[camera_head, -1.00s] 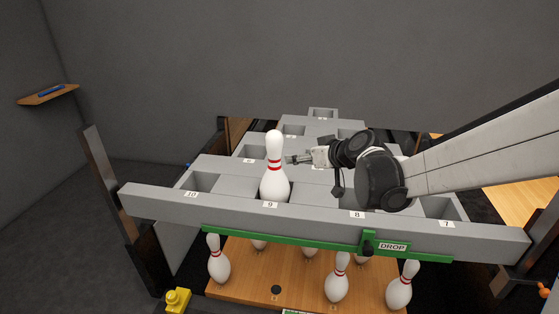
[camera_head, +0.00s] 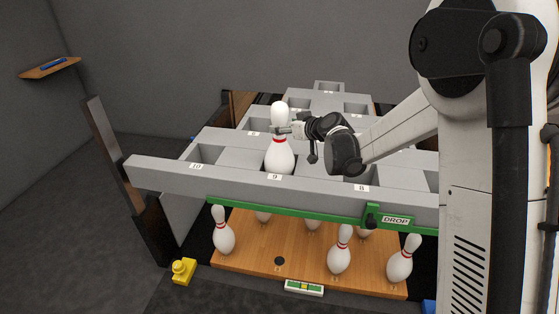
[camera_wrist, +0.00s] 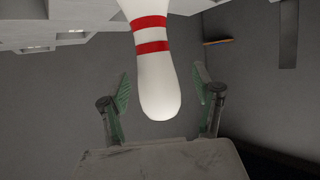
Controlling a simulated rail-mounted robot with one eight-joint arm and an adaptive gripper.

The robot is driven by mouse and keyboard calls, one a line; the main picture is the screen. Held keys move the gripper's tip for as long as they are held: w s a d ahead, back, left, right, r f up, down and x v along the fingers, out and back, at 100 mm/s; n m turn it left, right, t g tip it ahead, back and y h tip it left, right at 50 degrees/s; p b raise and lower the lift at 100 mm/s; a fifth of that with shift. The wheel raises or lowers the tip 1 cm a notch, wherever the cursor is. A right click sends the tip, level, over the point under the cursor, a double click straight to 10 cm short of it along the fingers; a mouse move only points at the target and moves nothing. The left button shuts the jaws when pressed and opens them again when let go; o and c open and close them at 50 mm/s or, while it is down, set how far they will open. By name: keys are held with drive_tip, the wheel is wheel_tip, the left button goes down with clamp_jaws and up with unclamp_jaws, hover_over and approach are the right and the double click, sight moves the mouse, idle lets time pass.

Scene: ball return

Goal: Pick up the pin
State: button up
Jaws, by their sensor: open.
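A white pin (camera_head: 280,155) with red neck stripes stands upright in the slot labelled 9 of the grey rack (camera_head: 235,182). My gripper (camera_head: 283,129) is at the height of the pin's neck, coming from the right. In the wrist view the pin (camera_wrist: 157,85) shows between the two open fingers of my gripper (camera_wrist: 162,103), with a gap on each side. The pin's head points toward the palm. The fingers are not closed on it.
Several pins stand on the wooden deck (camera_head: 255,250) below the rack. A green bar (camera_head: 300,210) with a DROP label runs along the rack's front. A yellow object (camera_head: 183,271) lies at the deck's left. A small shelf (camera_head: 50,68) is on the left wall.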

drive_tip(key=shift+d+f+b+x, duration=0.15)
drive_tip(key=shift+x, duration=0.8)
drive_tip(key=shift+d+f+b+x, duration=0.1)
drive_tip(key=shift+f+x, duration=0.05)
drive_tip(key=shift+x, duration=0.75)
drive_tip(key=shift+d+f+b+x, duration=0.15)
drive_tip(key=shift+x, duration=0.8)
clamp_jaws()
